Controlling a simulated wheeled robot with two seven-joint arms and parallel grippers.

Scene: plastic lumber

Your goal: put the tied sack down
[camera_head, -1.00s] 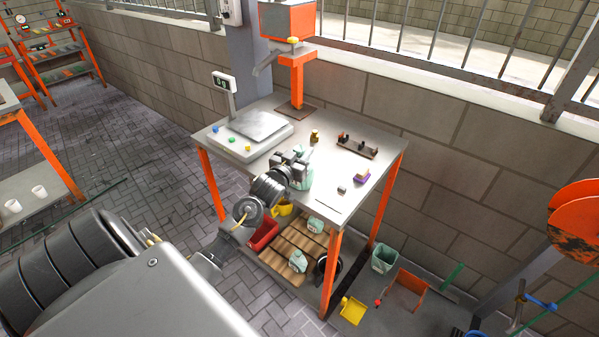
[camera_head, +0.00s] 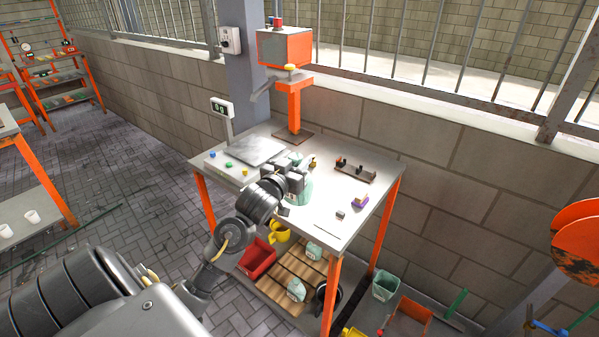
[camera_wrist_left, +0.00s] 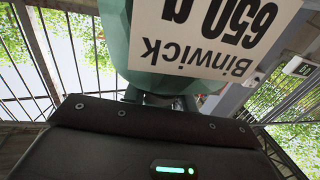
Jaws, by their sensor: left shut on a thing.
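My left gripper (camera_head: 296,180) is shut on the tied sack (camera_head: 301,193), a pale green sack, over the middle of the steel worktable (camera_head: 345,216). The arm and gripper hide part of the sack. I cannot tell whether its base touches the tabletop. In the left wrist view the sack (camera_wrist_left: 165,65) fills the upper middle, with a white label reading "Binwick 650 g" upside down; its neck runs down towards the gripper, whose fingers are mostly hidden there. My right gripper is not in view.
A scale (camera_head: 244,152) with small coloured pieces stands at the table's left; its display reads 0 g. An orange press (camera_head: 293,105) stands behind. A block rack (camera_head: 355,170) and purple-yellow piece (camera_head: 359,202) lie right. Below are a red bin (camera_head: 257,258) and similar sacks (camera_head: 296,289).

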